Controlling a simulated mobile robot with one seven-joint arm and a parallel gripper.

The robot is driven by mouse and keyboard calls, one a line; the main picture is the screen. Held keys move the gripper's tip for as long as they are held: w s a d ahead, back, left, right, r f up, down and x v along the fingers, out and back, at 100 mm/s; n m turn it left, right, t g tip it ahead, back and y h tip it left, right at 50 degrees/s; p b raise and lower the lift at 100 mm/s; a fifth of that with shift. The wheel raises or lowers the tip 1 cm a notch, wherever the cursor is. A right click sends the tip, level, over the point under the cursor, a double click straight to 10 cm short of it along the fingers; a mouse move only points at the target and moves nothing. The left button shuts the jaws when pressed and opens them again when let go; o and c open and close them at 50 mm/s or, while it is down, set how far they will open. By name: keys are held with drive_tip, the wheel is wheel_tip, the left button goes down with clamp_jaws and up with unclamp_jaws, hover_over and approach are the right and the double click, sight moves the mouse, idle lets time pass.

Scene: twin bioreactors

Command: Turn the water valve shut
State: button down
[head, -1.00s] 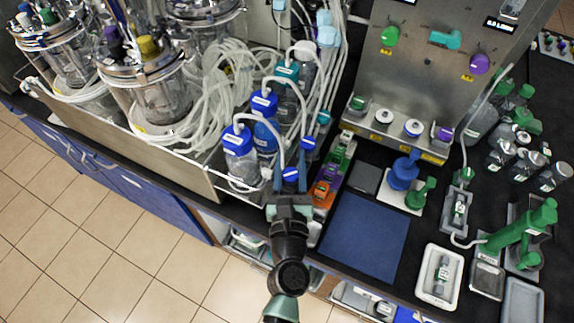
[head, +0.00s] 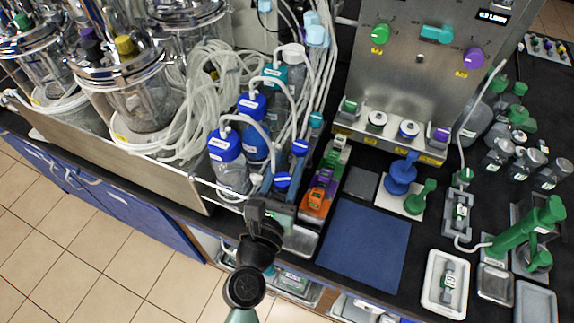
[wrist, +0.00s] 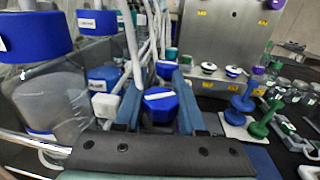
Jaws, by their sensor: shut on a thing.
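My gripper (head: 272,184) is at the front edge of the bottle rack, below the blue-capped bottles. Its two blue fingers lie either side of a small round blue cap with a white label (wrist: 160,104), which also shows in the head view (head: 283,181). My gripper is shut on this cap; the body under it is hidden. The label is too small to read, so I cannot tell whether this is the water valve. The steel panel carries a green knob (head: 380,34), a teal handle (head: 437,34) and a purple knob (head: 474,57); their labels are also unreadable.
Blue-capped bottles (head: 226,145) with tubes crowd close to the left of my gripper. An orange and purple item (head: 317,195) stands just right. Glass bioreactors (head: 125,85) stand at left. A blue mat (head: 365,245) is bare at right.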

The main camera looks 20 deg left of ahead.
drive_tip(key=shift+r, duration=0.15)
drive_tip(key=c, duration=0.5)
unclamp_jaws()
drive_tip(key=s+d+b, duration=0.1)
drive_tip(key=s+b, duration=0.4)
drive_tip(key=s, duration=0.8)
drive_tip(key=shift+w, duration=0.1)
